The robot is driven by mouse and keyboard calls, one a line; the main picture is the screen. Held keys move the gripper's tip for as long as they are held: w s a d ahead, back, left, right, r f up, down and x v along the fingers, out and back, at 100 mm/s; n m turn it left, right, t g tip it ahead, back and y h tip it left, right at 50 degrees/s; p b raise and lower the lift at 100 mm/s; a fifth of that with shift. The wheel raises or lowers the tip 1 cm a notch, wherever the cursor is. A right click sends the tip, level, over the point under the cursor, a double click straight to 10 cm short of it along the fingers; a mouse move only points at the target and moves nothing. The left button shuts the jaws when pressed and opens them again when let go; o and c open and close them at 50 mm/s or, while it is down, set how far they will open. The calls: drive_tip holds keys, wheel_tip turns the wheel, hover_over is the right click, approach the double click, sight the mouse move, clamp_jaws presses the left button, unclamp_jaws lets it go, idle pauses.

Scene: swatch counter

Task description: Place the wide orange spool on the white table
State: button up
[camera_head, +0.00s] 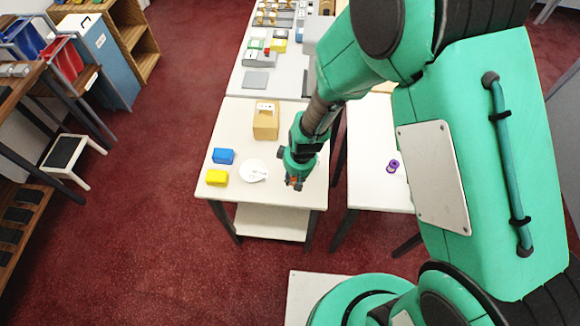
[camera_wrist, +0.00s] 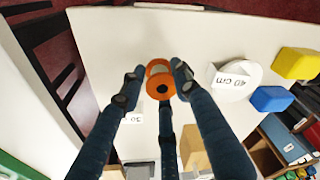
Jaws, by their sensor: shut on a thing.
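The orange spool (camera_wrist: 158,68) is between the fingers of my gripper (camera_wrist: 158,82) in the wrist view, with its round end and dark centre hole facing the camera. My gripper is shut on it. In the head view my gripper (camera_head: 293,182) is over the front right part of a white table (camera_head: 235,125), and only a small bit of orange shows at its tip. The table top fills much of the wrist view behind the spool. I cannot tell whether the spool touches the table.
A white round dish (camera_head: 253,171) with a label, a blue block (camera_head: 223,156), a yellow block (camera_head: 217,177) and a tan box (camera_head: 265,122) stand on this table. A second pale table (camera_head: 375,150) to the right bears a purple spool (camera_head: 393,166). A gap separates the two tables.

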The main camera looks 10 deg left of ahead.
drive_tip(key=shift+s+d+r, duration=0.1)
drive_tip(key=shift+s+d, duration=0.15)
drive_tip(key=shift+s, duration=0.25)
drive_tip(key=shift+s+d+r, duration=0.1)
drive_tip(key=shift+s+d, duration=0.15)
drive_tip(key=shift+s, duration=0.25)
drive_tip(key=shift+f, duration=0.1)
drive_tip(key=w+d+r+m+b, duration=0.1)
drive_tip(key=w+d+r+m, duration=0.3)
drive_tip(key=w+d, duration=0.8)
drive_tip(key=w+d+r+m+h+b, duration=0.1)
drive_tip(key=w+d+r+m, duration=0.3)
drive_tip(key=w+d, duration=0.8)
drive_tip(key=shift+w+m+t+b, duration=0.3)
drive_tip(key=shift+w+m+b, duration=0.2)
drive_tip(key=shift+w, duration=0.15)
drive_tip(key=shift+a, duration=0.2)
